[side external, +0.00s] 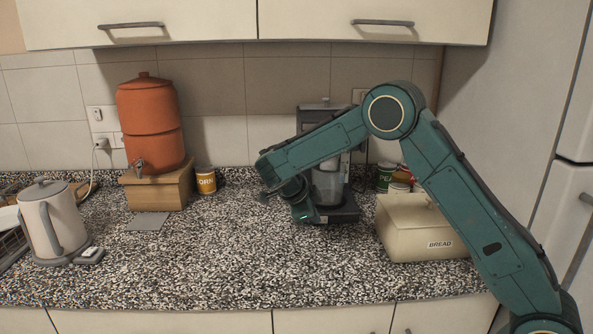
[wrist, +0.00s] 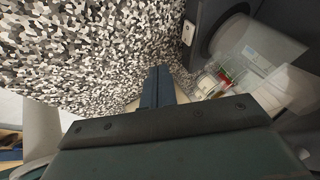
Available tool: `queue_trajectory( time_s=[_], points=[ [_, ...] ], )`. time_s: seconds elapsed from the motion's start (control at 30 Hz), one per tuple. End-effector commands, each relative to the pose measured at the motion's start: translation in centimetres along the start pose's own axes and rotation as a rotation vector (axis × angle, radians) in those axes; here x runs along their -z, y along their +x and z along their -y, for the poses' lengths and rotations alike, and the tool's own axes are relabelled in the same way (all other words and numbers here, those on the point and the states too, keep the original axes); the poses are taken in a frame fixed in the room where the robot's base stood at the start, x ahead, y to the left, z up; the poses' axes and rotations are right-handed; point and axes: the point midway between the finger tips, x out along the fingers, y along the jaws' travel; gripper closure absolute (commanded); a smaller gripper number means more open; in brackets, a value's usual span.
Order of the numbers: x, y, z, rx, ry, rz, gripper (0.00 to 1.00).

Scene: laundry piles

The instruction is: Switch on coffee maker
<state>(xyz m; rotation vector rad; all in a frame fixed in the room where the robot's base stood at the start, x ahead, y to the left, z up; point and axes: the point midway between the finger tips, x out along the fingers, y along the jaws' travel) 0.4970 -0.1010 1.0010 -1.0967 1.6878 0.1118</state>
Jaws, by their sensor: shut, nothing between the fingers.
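The coffee maker (side external: 345,213) is a dark upright machine at the back of the counter, with a clear carafe (side external: 327,186) on its base. My arm hides part of its upper half. In the wrist view its dark body (wrist: 205,14) fills the upper right, with the clear carafe (wrist: 245,65) beside it. A small pale switch (wrist: 188,33) shows on the dark body. My gripper (side external: 311,219) is low by the left front of the base. Its fingers (wrist: 155,80) are together and empty, pointing towards the switch side, apart from the switch in the wrist view.
A cream bread box (side external: 425,230) stands right of the coffee maker, with several cans (side external: 385,177) behind it. A clay water dispenser (side external: 151,125) on a wooden stand, a yellow can (side external: 206,181) and a kettle (side external: 50,220) are left. The front middle counter (side external: 230,265) is clear.

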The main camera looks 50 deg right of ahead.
Motion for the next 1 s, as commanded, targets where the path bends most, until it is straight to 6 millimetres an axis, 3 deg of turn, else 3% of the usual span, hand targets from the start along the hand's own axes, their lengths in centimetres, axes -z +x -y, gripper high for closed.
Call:
queue_trajectory(
  time_s=[0.47, 0.7, 1.0],
  points=[
    [0.1, 7.3, 0.0, -0.002, 0.000, -0.002, 1.00],
    [0.0, 8.6, 2.4, 0.000, 0.003, 0.000, 1.00],
    [0.0, 9.1, 3.5, 0.000, 0.001, 0.000, 1.00]
  ],
)
